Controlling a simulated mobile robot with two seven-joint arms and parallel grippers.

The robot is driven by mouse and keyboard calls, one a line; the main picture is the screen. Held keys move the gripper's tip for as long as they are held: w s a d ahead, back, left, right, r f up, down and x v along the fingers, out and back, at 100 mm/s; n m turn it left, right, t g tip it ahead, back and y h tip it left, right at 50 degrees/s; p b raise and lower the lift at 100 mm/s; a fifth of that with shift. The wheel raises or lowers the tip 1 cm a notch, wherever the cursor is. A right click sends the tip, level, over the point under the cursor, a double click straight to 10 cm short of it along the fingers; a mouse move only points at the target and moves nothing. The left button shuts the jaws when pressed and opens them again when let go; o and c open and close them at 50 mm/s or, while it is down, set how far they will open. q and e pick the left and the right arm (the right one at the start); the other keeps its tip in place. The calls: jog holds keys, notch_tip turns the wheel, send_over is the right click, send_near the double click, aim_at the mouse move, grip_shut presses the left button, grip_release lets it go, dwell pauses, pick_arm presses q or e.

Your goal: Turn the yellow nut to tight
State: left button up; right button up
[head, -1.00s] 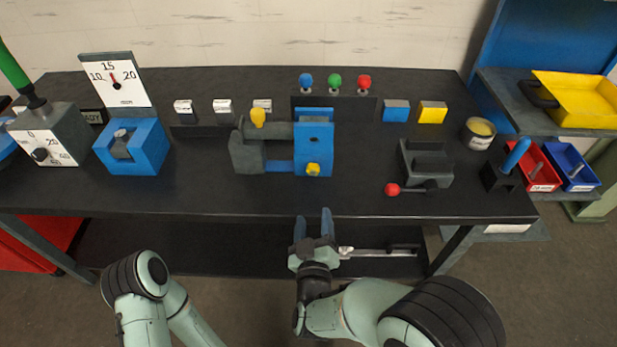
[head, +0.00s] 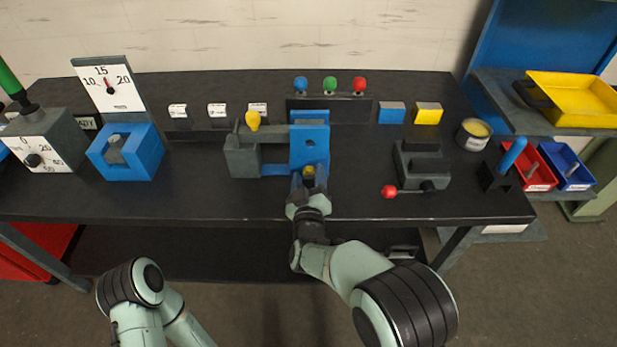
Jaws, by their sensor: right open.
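The yellow nut (head: 309,170) sits low on the front of the blue block (head: 310,143) of the grey and blue chain drive fixture (head: 243,160). My right gripper (head: 309,178) is at the nut, with its jaws open and a finger on either side of it. The fingers partly hide the nut, and I cannot tell whether they touch it. My left gripper is not in view; only my left arm shows at the lower left.
A grey block with a red-ball lever (head: 389,191) stands to the right of my right gripper. Blue (head: 391,113) and yellow (head: 428,114) blocks lie behind it. A blue holder (head: 125,155) with a dial stands left. The table front between holder and fixture is clear.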

jog(key=shift+w, duration=0.1)
jog(key=c, duration=1.1)
jog(key=shift+o, duration=0.2)
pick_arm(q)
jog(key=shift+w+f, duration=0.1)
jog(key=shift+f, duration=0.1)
pick_arm(e)
jog(key=shift+m, duration=0.3)
jog(key=m+b, duration=0.2)
jog(key=m, duration=0.1)
jog(key=shift+d+b, duration=0.15)
jog(key=shift+b, duration=0.25)
pick_arm(q)
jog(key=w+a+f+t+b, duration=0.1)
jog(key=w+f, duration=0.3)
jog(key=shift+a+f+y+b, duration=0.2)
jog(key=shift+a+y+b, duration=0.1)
jog(key=shift+b, duration=0.1)
pick_arm(e)
jog(key=shift+m, duration=1.7)
jog(key=o, duration=1.1)
jog(key=shift+c, duration=0.2)
